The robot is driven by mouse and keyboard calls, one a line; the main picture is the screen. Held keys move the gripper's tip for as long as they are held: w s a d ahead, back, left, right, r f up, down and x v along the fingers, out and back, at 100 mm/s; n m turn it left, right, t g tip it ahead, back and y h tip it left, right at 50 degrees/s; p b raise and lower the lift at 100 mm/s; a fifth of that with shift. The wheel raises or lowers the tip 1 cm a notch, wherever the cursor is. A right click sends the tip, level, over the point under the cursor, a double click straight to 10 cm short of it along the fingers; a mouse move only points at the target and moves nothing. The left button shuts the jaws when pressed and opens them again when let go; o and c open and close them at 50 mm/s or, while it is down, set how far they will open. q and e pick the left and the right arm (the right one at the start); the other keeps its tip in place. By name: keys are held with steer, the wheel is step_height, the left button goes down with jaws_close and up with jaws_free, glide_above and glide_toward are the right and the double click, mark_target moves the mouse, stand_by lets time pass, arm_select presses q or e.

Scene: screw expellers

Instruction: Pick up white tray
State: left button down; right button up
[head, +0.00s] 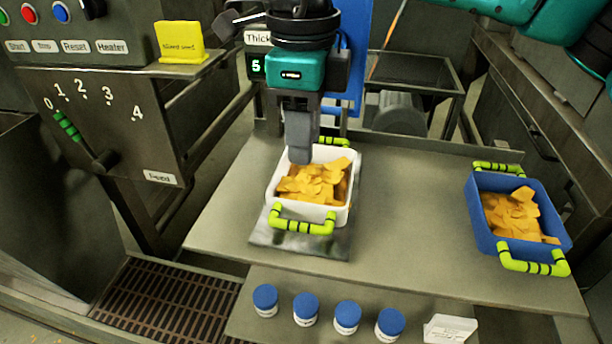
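The white tray (306,213) holds yellow-orange flakes (313,183) and has yellow-green handles with black bands at its near side (301,222) and far side (334,141). It stands on a thin grey plate on the metal table. My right gripper (299,158) points down at the tray's far side, with its fingertips overlapping the far rim and the edge of the flakes in the picture. I see its fingers edge-on, so the gap between them, and whether they touch the tray, is hidden. My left gripper is not in view.
A blue tray (485,235) with similar flakes and handles stands at the table's right. A control panel (95,100) rises at left. The metal table (410,220) is clear between the trays.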

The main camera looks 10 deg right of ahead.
glide_above(305, 203)
steer(key=f, duration=0.6)
steer(key=shift+s+f, duration=0.2)
steer(key=shift+f, duration=0.15)
steer(key=f, duration=0.3)
steer(key=f+p, duration=0.1)
steer(key=f, duration=0.1)
steer(key=shift+w+f, duration=0.25)
steer(key=shift+f, duration=0.1)
jaws_close()
